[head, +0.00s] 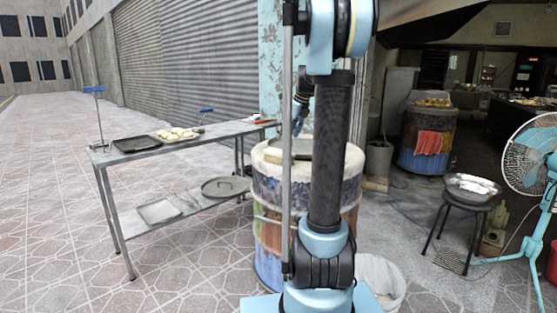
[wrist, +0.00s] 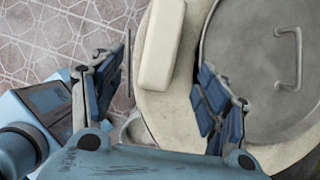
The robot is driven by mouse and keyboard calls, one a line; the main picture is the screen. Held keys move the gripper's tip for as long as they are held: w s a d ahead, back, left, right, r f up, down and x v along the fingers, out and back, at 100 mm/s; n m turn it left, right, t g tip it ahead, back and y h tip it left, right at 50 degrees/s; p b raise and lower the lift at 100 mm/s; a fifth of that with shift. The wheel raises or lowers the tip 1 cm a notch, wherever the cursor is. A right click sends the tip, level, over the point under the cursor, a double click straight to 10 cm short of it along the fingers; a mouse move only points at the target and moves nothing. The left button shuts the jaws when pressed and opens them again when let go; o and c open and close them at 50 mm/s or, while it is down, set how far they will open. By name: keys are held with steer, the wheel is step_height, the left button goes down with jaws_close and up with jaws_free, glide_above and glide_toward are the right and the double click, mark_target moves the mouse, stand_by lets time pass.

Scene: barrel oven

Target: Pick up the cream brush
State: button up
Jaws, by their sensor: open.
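A pale cream block with rounded edges, which I take for the cream brush (wrist: 163,42), lies flat on the cream rim of the barrel oven (wrist: 178,112) in the wrist view. It lies beside the round grey metal lid (wrist: 240,50). The block also shows in the head view (head: 275,156) at the front left of the barrel top. My gripper (wrist: 165,85) is open and empty. Its fingers stand apart on either side of the block's near end, closer on the right. In the head view my gripper (head: 299,124) is above the barrel, partly hidden by my arm.
A metal table (head: 160,150) with a dark tray (head: 134,144) and pale dough pieces (head: 177,133) stands to the left. A white bucket (head: 385,278) is at the barrel's right foot. A stool (head: 468,196) and a blue fan (head: 530,160) stand at the right. The tiled floor at left is clear.

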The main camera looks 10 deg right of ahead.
mark_target(281, 151)
steer(key=x, duration=0.6)
steer(key=shift+a+f, duration=0.1)
steer(key=shift+f, duration=0.1)
steer(key=shift+w+x, duration=0.15)
steer(key=shift+x, duration=1.2)
steer(key=shift+w+x, duration=0.2)
steer(key=shift+x, duration=1.15)
steer(key=shift+a+r, duration=0.1)
steer(key=shift+r, duration=0.1)
steer(key=c, duration=1.3)
